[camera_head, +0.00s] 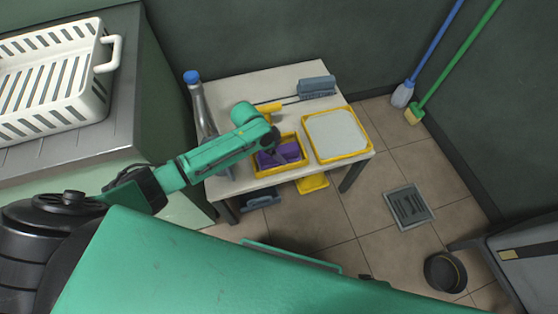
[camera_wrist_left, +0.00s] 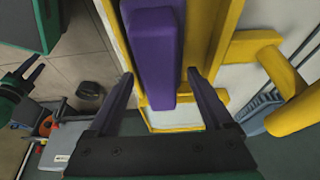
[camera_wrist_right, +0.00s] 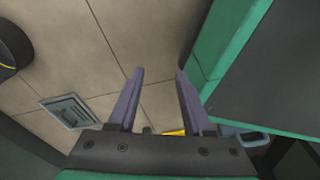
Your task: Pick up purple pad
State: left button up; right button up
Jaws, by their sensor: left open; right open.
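The purple pad (camera_head: 274,157) lies in a small yellow tray (camera_head: 258,173) on the white table. In the left wrist view the pad (camera_wrist_left: 153,55) is a long purple block with the yellow tray wall (camera_wrist_left: 198,40) beside it. My left gripper (camera_head: 285,155) is over the tray. In the left wrist view my left gripper (camera_wrist_left: 160,85) is open, its fingers to either side of the pad's near end; I cannot tell whether they touch it. My right gripper (camera_wrist_right: 157,80) is open and empty above the tiled floor.
A yellow-framed tray with a pale surface (camera_head: 337,134) stands right of the pad's tray. A bottle with a blue cap (camera_head: 198,100) stands on the left. A grey brush (camera_head: 316,86) and a yellow-handled tool (camera_head: 268,106) lie behind. A white basket (camera_head: 50,80) is on the left counter.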

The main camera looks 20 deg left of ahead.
pick_arm(q)
jog(key=shift+f, duration=0.25)
jog(key=shift+d+r, duration=0.1)
grip_shut()
pick_arm(e)
jog(key=shift+w+a+r, duration=0.15)
jog(key=shift+w+r, duration=0.1)
jog(key=shift+w, duration=0.4)
pick_arm(q)
jog(key=shift+r, duration=0.15)
pick_arm(e)
jog(key=shift+r, duration=0.15)
